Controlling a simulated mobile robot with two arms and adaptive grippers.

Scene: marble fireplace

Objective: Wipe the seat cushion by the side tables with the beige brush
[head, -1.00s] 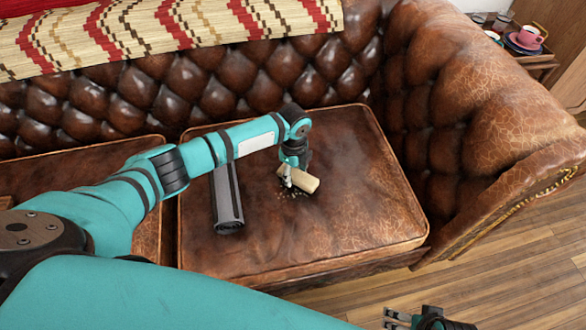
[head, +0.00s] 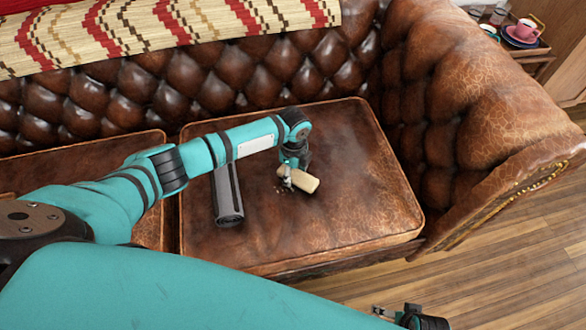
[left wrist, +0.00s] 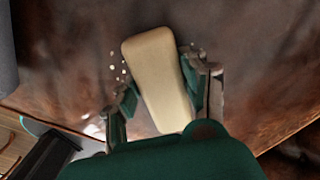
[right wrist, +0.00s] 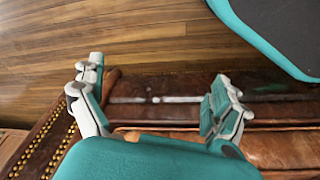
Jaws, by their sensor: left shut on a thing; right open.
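The brown leather seat cushion (head: 360,205) lies at the right end of the sofa. My left gripper (head: 290,180) is low over its middle, shut on the beige brush (head: 304,181). In the left wrist view the brush (left wrist: 158,75) sits between the two fingers (left wrist: 160,95), tilted a little. Small pale and dark crumbs (left wrist: 118,68) lie on the leather beside it. The brush's underside is hidden, so I cannot tell if it touches the cushion. My right gripper (head: 400,318) is at the bottom edge, in front of the sofa. In the right wrist view it is open and empty (right wrist: 155,100).
A dark grey cylinder (head: 228,195) lies on the cushion left of the brush. The tufted backrest (head: 250,75) and armrest (head: 480,110) bound the cushion. A side table (head: 535,50) with cups (head: 524,30) stands beyond the armrest. Bare wooden floor (head: 520,240) is at right.

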